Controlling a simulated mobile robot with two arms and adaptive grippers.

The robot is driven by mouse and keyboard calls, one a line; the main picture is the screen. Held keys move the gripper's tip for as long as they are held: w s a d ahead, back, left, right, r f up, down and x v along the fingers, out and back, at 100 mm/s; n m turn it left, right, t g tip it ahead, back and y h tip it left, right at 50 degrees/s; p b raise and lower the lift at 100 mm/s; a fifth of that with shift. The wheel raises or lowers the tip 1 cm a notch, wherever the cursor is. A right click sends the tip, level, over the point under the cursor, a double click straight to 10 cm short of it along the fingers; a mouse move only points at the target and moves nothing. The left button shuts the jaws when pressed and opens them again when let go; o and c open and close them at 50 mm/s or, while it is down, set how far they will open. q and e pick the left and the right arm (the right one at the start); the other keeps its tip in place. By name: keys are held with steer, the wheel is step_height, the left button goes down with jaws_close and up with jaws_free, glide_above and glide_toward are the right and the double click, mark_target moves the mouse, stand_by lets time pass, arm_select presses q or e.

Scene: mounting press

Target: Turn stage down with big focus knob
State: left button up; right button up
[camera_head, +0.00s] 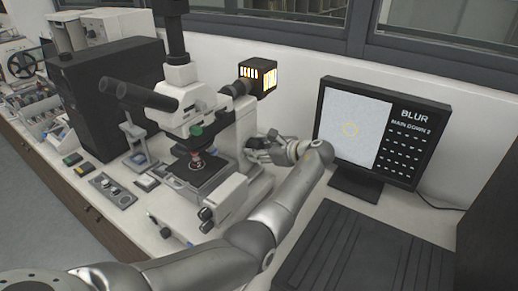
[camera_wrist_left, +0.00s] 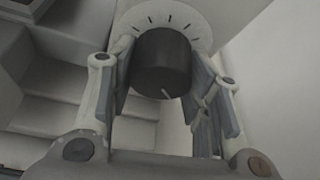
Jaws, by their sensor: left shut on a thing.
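The microscope (camera_head: 178,97) stands on the bench, and its dark stage (camera_head: 200,178) sits under the objective. The big focus knob is a black cylinder (camera_wrist_left: 162,60) with a white mark near its lower edge, in front of a pale dial with dark ticks (camera_wrist_left: 190,22). My left gripper (camera_head: 262,150) is at the right side of the microscope body. In the left wrist view, its fingers (camera_wrist_left: 160,85) are shut on the knob, one on each side. In the head view, the gripper hides the knob. My right gripper is not in view.
A monitor (camera_head: 370,130) right of the microscope reads "BLUR" and "MAIN DOWN". A dark ridged mat (camera_head: 365,250) lies in front of it. A black box (camera_head: 105,95) and small control boxes (camera_head: 112,190) stand to the left. The wall is close behind.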

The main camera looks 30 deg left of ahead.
arm_select(q)
steer(key=shift+n+t+p, duration=0.55)
steer(key=shift+n+t, duration=0.25)
steer(key=shift+n, duration=0.2)
steer(key=shift+n+t+y+b, duration=0.3)
steer(key=shift+n+t+b, duration=0.3)
steer(key=shift+n, duration=0.6)
steer(key=shift+t, duration=0.3)
steer(key=o, duration=1)
steer(key=shift+d, duration=0.1)
steer(key=v, duration=1.2)
steer(key=shift+w, duration=0.1)
